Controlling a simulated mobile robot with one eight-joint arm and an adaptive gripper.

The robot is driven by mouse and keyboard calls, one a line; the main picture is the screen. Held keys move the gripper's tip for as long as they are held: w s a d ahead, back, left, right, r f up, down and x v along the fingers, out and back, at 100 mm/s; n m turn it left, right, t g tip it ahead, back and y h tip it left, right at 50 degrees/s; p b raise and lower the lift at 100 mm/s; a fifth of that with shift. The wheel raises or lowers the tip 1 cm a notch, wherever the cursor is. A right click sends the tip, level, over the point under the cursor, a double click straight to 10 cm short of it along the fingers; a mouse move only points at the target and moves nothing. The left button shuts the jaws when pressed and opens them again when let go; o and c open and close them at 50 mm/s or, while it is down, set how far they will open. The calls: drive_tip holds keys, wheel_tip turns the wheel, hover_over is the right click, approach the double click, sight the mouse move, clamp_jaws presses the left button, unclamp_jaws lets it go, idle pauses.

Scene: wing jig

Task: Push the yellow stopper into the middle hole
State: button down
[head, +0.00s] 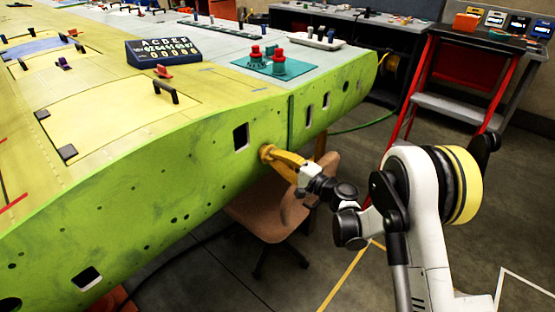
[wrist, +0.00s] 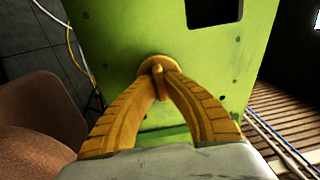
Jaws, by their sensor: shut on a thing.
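The yellow stopper (wrist: 159,62) shows as a round flange with a small knob in the wrist view. My gripper (wrist: 159,80) has its two yellow fingertips closed on the knob. The flange is at the green wing face (wrist: 120,90) and looks close to or touching it. In the head view the stopper (head: 265,152) is at the wing's green side, just right of and below a rectangular opening (head: 241,136). My gripper (head: 277,160) reaches it from the right. Any hole behind the flange is hidden, and I cannot tell how deep the stopper sits.
A brown chair (head: 275,215) stands under the wing, below my gripper. On the wing top are red knobs on a teal mat (head: 283,70), a dark letter sign (head: 163,51) and a black handle (head: 166,91). A red step stand (head: 465,85) is at the back right.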

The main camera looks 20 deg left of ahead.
drive_tip(key=shift+x, duration=1.05)
drive_tip(key=shift+w+a, duration=0.1)
drive_tip(key=shift+a, duration=0.1)
drive_tip(key=c, duration=1.4)
unclamp_jaws()
drive_tip(key=v, duration=1.2)
